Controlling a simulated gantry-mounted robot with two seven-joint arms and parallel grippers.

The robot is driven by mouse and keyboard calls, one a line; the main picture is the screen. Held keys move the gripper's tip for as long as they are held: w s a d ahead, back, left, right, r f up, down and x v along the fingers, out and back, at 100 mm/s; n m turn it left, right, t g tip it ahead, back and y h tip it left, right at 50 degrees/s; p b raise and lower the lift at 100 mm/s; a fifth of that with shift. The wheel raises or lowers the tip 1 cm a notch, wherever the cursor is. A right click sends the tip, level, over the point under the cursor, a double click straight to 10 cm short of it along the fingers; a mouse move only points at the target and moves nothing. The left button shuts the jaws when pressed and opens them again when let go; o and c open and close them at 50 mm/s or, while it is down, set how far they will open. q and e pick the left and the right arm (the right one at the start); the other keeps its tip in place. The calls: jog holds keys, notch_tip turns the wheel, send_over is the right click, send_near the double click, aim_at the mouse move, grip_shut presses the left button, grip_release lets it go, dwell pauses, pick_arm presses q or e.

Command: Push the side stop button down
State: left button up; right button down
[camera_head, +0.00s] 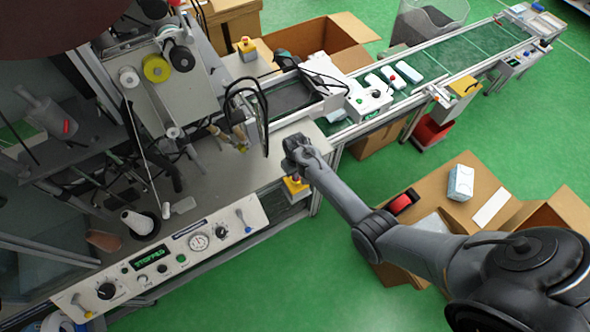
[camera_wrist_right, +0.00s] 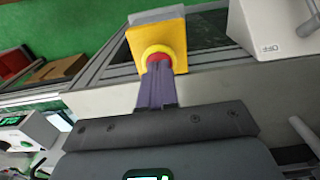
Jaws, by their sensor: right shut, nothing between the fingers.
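The side stop button is a red button (camera_wrist_right: 158,57) in a yellow ring on a yellow box (camera_wrist_right: 176,38). In the head view the yellow box (camera_head: 296,188) sits at the machine's front side, just below my right gripper (camera_head: 294,172), which mostly hides the button. In the right wrist view my right gripper (camera_wrist_right: 157,66) is shut and empty, its fingertips lined up over the red button. They look at or very near its face; I cannot tell whether they touch or how far down the button is. My left gripper is not in view.
A control panel (camera_head: 215,222) with knobs, a gauge and a green display reading STOPPED runs along the machine front. Another yellow stop box (camera_head: 247,52) stands farther back. The conveyor (camera_head: 470,52) extends to the upper right.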

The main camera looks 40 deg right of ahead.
jog(key=r, duration=0.2)
jog(key=w+r+p, duration=0.1)
jog(key=r, duration=0.1)
jog(key=shift+d, duration=0.15)
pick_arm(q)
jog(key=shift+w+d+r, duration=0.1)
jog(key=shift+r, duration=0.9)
pick_arm(e)
notch_tip(320, 180, up, 9)
jog(key=shift+s, duration=0.1)
